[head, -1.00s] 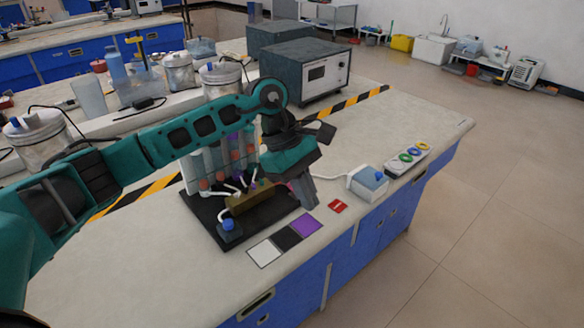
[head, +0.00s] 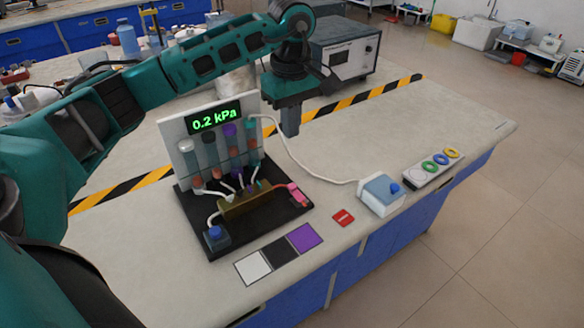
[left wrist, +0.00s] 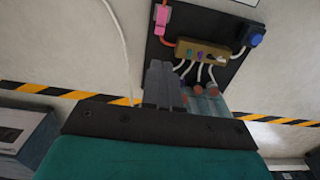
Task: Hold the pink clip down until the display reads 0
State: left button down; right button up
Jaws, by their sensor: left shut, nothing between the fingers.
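The pink clip (head: 298,193) sits at the right end of the black base of the tube rig, on a red tube. It also shows in the left wrist view (left wrist: 162,18), near the top. The display (head: 215,119) on the rig's white panel reads 0.2 kPa in green. My left gripper (head: 290,130) is shut and empty, raised behind and above the clip, apart from it. Its fingers (left wrist: 165,84) point toward the rig in the left wrist view. My right gripper is not in view.
A brass manifold (head: 243,203) and a blue-knobbed block (head: 216,237) stand on the base. A red tag (head: 343,217) and coloured squares (head: 279,252) lie in front.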

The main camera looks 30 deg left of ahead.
aim_at(291, 185)
pick_arm(q)
notch_tip(291, 185, down, 14)
jog(key=shift+f, duration=0.1)
dwell(0.4)
